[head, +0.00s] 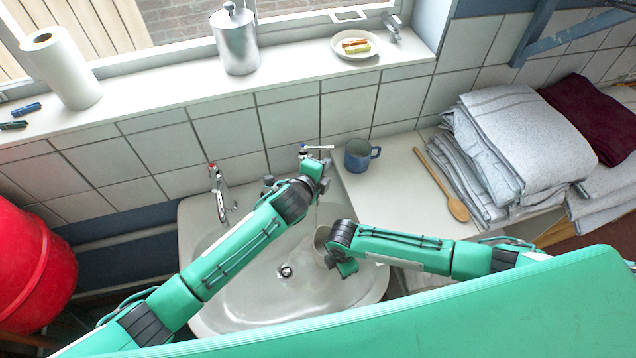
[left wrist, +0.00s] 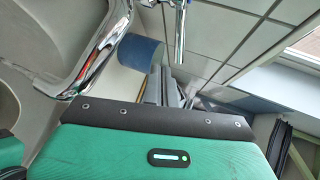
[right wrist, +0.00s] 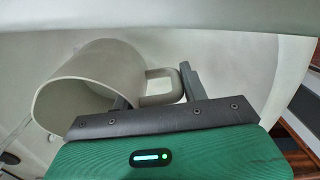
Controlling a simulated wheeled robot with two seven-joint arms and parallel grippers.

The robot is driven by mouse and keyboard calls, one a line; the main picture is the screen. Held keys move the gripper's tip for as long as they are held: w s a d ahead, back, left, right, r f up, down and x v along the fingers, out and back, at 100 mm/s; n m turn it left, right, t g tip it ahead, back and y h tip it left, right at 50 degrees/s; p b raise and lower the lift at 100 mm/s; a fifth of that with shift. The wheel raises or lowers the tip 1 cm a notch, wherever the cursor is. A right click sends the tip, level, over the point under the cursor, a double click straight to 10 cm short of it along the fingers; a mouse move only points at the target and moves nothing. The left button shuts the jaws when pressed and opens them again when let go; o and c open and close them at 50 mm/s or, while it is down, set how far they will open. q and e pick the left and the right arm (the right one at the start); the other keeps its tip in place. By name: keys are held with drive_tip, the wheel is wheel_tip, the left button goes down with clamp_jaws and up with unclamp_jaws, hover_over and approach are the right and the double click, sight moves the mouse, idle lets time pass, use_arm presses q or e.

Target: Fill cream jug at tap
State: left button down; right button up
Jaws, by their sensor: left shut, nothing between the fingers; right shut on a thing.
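The cream jug (right wrist: 85,82) is held by its handle in my right gripper (right wrist: 155,95). In the head view the jug (head: 322,241) is over the right side of the white sink (head: 255,300), partly hidden by my right gripper (head: 338,258). The blue-marked tap (head: 308,150) stands at the sink's back right, its spout mostly hidden by my left gripper (head: 322,170), which is shut and empty beside it. The left wrist view shows a chrome spout (left wrist: 100,50) close by. A faint pale streak beside the jug looks like water; the jug's inside level is hidden.
A red-marked tap (head: 218,192) stands at the sink's back left. A blue mug (head: 358,154), a wooden spoon (head: 440,185) and folded towels (head: 515,140) are on the right counter. A red drum (head: 30,265) is at far left. The sink's left side is clear.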

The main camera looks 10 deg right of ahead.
drive_tip(key=shift+w+a, duration=0.15)
drive_tip(key=shift+w, duration=0.15)
drive_tip(key=w, duration=0.2)
drive_tip(key=w+a, duration=0.1)
drive_tip(key=w, duration=0.2)
drive_tip(key=w+a, duration=0.1)
drive_tip(key=w, duration=0.1)
drive_tip(key=shift+w, duration=0.35)
use_arm(q)
drive_tip(key=s+a+r, duration=0.3)
drive_tip(key=s, duration=0.7)
drive_tip(key=shift+r, duration=0.2)
drive_tip(key=shift+s, duration=0.1)
use_arm(e)
drive_tip(key=shift+s, duration=0.1)
use_arm(q)
drive_tip(key=shift+a, duration=0.1)
idle(1.2)
use_arm(e)
drive_tip(key=s, duration=0.2)
drive_tip(key=s+d, duration=0.1)
drive_tip(key=s, duration=0.2)
drive_tip(key=s+d, duration=0.1)
drive_tip(key=s, duration=0.2)
drive_tip(key=shift+s+d, duration=0.15)
